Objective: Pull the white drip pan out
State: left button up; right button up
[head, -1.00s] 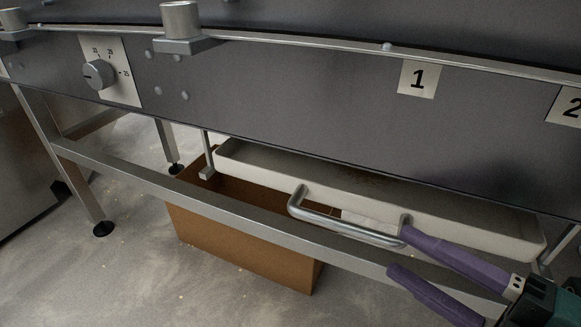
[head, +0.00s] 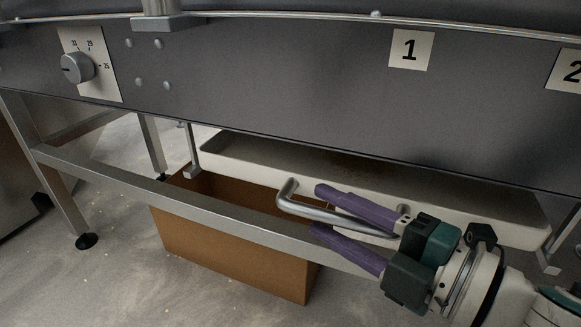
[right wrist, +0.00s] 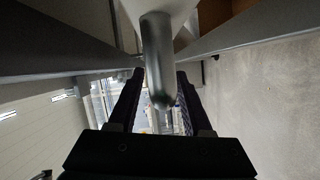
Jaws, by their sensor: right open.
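The white drip pan (head: 460,213) sits under the dark machine body, with a bent metal handle (head: 294,207) on its front side. My right gripper (head: 315,208) is open, with its purple fingers above and below the handle bar in the head view. In the right wrist view the handle (right wrist: 157,60) runs between the two dark fingers (right wrist: 155,92), and I see no clear grip on it. The fingers and gripper body hide the right part of the handle. My left gripper is not in view.
A brown cardboard box (head: 225,245) stands on the floor beneath the pan's left part. A metal frame rail (head: 120,183) crosses in front of box and pan. The machine front (head: 280,85) with a knob (head: 77,68) hangs above.

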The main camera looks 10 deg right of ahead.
jog(key=shift+c, duration=0.3)
grip_shut()
dwell(1.0)
